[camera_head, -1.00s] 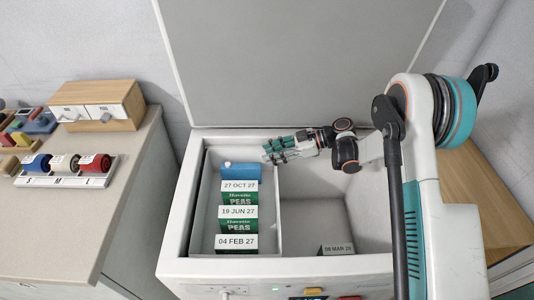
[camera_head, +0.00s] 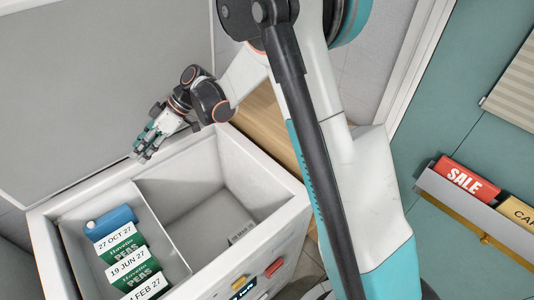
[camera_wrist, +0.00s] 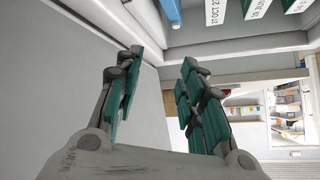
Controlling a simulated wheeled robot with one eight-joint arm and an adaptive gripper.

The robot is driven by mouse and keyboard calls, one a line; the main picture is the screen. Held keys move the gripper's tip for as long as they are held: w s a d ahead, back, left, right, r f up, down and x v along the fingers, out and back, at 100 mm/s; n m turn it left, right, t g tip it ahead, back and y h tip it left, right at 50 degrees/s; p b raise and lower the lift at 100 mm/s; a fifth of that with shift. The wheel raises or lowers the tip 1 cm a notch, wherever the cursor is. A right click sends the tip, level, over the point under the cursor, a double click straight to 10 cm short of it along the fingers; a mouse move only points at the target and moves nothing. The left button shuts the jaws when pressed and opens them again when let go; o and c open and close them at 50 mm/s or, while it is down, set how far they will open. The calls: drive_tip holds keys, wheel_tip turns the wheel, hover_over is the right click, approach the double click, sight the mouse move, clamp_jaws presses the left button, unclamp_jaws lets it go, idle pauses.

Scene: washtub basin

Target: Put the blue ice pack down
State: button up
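The blue ice pack (camera_head: 110,223) lies in the left compartment of the white chest freezer (camera_head: 42,240), at the back end of the row of green pea boxes (camera_head: 128,250). It also shows at the top of the wrist view (camera_wrist: 171,12). My gripper (camera_head: 142,152) is above the freezer's back rim, up and to the right of the ice pack and apart from it. In the wrist view its green-padded fingers (camera_wrist: 157,75) are spread with nothing between them.
The grey lid (camera_head: 90,90) stands open behind. A shelf with a SALE sign (camera_head: 467,180) is at the far right.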

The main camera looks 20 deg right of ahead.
drive_tip(key=s+d+r+m+t+h, duration=0.45)
drive_tip(key=s+d+r+m, duration=0.5)
drive_tip(key=d, duration=0.55)
drive_tip(key=s+d+r+m+t+h, duration=0.1)
drive_tip(key=s+d+m+t+h, duration=0.2)
drive_tip(key=s+d, duration=1.1)
drive_tip(key=s+m+h, duration=0.2)
drive_tip(key=shift+s+d+r, duration=0.15)
drive_tip(key=shift+s+d, duration=0.2)
drive_tip(key=shift+s, duration=0.05)
drive_tip(key=shift+m+h, duration=0.25)
